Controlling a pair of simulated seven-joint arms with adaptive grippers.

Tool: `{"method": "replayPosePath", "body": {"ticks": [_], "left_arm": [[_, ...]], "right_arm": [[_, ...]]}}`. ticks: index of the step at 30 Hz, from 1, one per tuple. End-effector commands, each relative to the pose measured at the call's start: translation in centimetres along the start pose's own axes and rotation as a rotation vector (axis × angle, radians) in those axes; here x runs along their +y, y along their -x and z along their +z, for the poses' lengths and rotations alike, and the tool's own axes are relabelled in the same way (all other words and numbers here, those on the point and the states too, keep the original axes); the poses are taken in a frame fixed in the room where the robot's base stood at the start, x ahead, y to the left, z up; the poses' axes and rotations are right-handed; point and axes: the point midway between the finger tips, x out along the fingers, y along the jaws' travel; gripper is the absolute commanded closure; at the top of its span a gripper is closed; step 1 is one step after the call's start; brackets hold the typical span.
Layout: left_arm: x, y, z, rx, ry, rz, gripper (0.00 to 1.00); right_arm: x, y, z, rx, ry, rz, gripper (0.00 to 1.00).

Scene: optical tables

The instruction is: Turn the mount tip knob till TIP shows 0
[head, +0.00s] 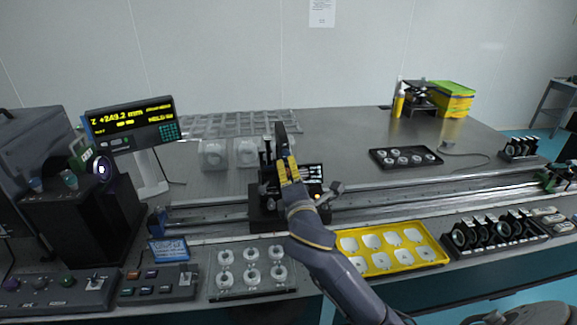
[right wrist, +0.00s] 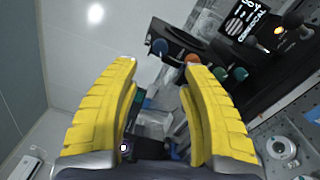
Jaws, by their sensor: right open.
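The black mount assembly (head: 262,208) stands on the rail at mid-table, partly hidden behind my right arm. A small dark display (head: 314,171) sits on it; its text is too small to read. My right gripper (head: 287,168) is over the mount. In the right wrist view its two yellow fingers (right wrist: 160,75) are spread, with nothing between the tips. Beyond the tips are a blue knob (right wrist: 159,47), an orange-red knob (right wrist: 194,61) and teal knobs (right wrist: 220,73) on a dark body. I cannot tell which is the tip knob. No TIP value is legible. My left gripper is not seen.
A readout (head: 130,118) at left shows Z +249.2 mm. A yellow tray (head: 441,262) and a tray of white round parts (head: 220,296) lie in front of the rail. A row of black-mounted optics (head: 490,232) stands right.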

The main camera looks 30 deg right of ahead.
Motion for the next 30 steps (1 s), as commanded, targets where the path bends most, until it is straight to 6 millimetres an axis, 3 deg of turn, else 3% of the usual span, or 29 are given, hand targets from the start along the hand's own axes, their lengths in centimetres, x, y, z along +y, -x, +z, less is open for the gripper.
{"method": "replayPosePath", "body": {"ticks": [9,24,27,30], "left_arm": [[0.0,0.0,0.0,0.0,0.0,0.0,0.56],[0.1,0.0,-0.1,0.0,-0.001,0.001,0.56],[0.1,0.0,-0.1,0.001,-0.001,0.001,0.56],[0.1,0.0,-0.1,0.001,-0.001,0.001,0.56]], "right_arm": [[0.0,2.2,0.0,0.001,0.0,0.0,0.54],[-0.2,2.3,-0.1,0.001,-0.001,-0.003,0.54],[-1.4,2.7,-0.3,0.007,-0.023,-0.027,0.54],[-4.2,3.6,-0.7,0.016,-0.075,-0.085,0.54]]}}
